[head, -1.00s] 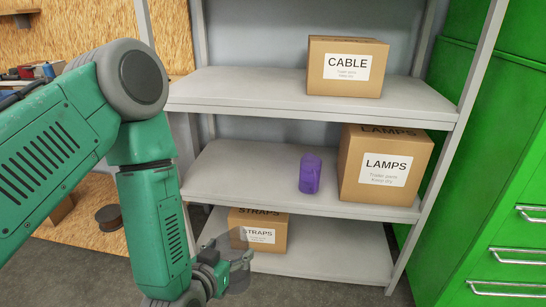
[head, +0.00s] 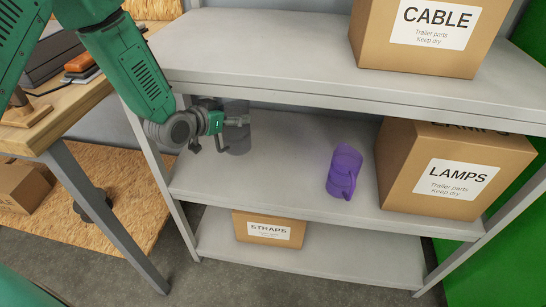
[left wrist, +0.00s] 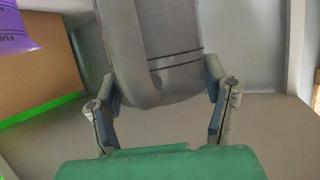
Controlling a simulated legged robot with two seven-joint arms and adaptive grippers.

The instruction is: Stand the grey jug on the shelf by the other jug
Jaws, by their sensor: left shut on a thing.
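My left gripper (head: 236,132) is shut on the grey jug (head: 238,138) at the left side of the middle shelf (head: 290,175). The jug looks about upright, between the shelf boards; I cannot tell whether its base touches the board. In the left wrist view the grey jug (left wrist: 178,40) sits between the two fingers, its handle facing the camera. The other jug (head: 343,172) is purple and stands on the middle shelf, right of the grey jug with a gap between them. Part of it shows at upper left in the left wrist view (left wrist: 15,32). My right gripper is not in view.
The LAMPS box (head: 450,170) stands right of the purple jug. The CABLE box (head: 425,35) is on the upper shelf (head: 260,65). The STRAPS box (head: 268,229) is on the bottom shelf. A shelf post (head: 160,160) stands near my left arm. A wooden workbench (head: 50,125) is at left.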

